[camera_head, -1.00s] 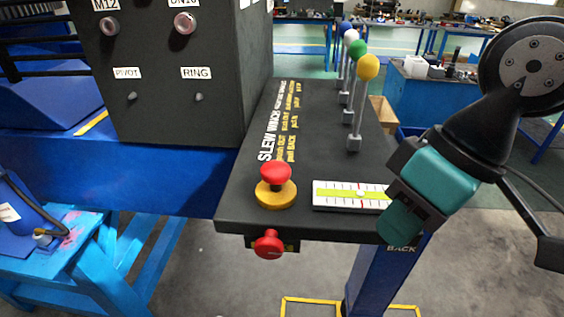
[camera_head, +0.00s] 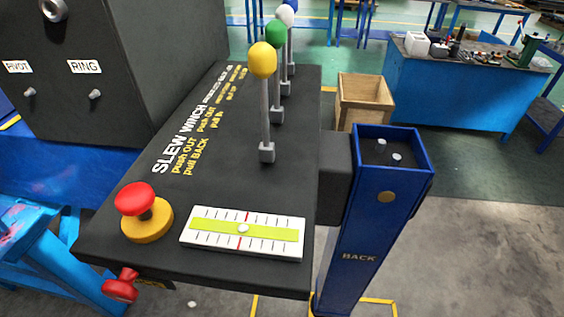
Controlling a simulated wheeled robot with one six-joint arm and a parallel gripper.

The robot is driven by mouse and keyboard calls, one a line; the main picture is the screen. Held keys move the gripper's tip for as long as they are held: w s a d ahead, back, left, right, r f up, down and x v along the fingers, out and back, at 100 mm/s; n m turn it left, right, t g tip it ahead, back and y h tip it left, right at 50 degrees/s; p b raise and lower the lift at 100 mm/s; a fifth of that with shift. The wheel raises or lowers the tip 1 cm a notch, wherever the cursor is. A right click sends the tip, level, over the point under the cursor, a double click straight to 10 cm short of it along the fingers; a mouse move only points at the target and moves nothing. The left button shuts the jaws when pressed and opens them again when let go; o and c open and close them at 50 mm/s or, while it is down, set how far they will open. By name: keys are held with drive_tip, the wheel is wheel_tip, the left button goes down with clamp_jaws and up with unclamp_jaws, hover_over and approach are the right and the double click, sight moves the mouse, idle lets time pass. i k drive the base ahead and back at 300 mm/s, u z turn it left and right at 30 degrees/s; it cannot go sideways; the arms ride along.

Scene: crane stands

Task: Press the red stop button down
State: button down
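The red stop button (camera_head: 134,198) is a red mushroom cap on a dark stem above a round yellow base (camera_head: 147,222). It stands at the front left corner of the black console top (camera_head: 235,180), with a gap showing between cap and base. A second red knob (camera_head: 121,286) sticks out from the console's front face just below it. My gripper is not in this view, so its distance from the button and its opening cannot be seen.
A white level gauge (camera_head: 243,232) lies right of the button. Levers with coloured balls, the nearest yellow (camera_head: 263,61), stand farther back. A dark box with switches (camera_head: 110,60) rises at the left. A blue post (camera_head: 365,225) stands right of the console.

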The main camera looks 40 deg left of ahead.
sight(136, 199)
drive_tip(key=z, duration=0.5)
drive_tip(key=k, duration=0.65)
drive_tip(key=u, duration=1.65)
drive_tip(key=k, duration=0.5)
drive_tip(key=u, duration=1.2)
drive_tip(key=i, duration=0.65)
